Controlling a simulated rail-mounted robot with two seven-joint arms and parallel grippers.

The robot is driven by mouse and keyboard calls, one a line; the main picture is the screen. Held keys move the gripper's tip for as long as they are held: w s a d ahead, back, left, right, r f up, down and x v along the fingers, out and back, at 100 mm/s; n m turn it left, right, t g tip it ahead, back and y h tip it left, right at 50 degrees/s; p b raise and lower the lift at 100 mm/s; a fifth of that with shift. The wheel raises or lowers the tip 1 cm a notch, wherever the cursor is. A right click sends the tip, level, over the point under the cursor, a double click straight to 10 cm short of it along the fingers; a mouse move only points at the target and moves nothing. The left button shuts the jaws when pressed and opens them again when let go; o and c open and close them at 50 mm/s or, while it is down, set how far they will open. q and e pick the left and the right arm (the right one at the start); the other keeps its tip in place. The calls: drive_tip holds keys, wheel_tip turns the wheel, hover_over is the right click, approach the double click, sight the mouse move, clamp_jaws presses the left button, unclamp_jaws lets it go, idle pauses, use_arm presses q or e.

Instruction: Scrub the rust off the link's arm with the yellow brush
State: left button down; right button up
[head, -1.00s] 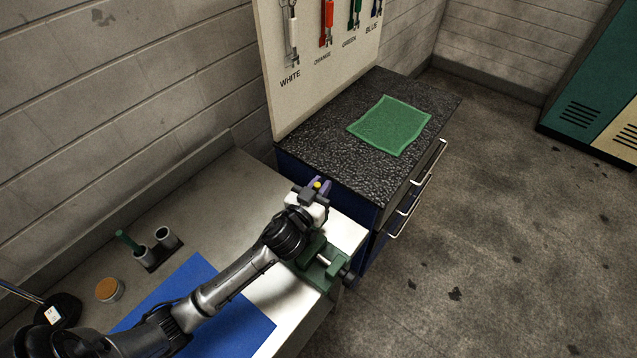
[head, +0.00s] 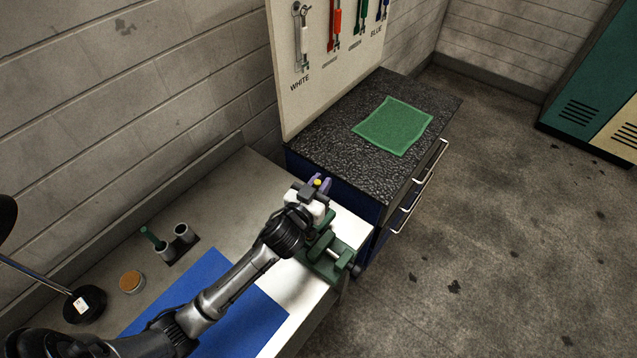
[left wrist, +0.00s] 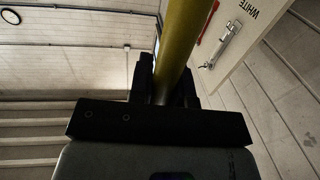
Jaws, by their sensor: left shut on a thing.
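My left gripper (head: 311,192) is shut on the yellow brush, above the green vise (head: 326,262) at the bench's far right end. In the head view only a small yellow end of the brush (head: 318,183) shows between the fingers. In the left wrist view its yellow handle (left wrist: 181,40) rises from the dark fingers (left wrist: 165,82). A small purple part (head: 326,186), perhaps the link, shows just behind the gripper. The link's arm, any rust and the brush's bristles are hidden by my gripper, so contact cannot be told. My right gripper is in neither view.
A blue mat (head: 240,318) lies under my left arm. Two grey cups (head: 184,234), one with a green handle, a round cork-topped jar (head: 132,282) and a lamp base (head: 85,304) stand at left. A black-topped cabinet with a green cloth (head: 393,126) stands beyond the vise.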

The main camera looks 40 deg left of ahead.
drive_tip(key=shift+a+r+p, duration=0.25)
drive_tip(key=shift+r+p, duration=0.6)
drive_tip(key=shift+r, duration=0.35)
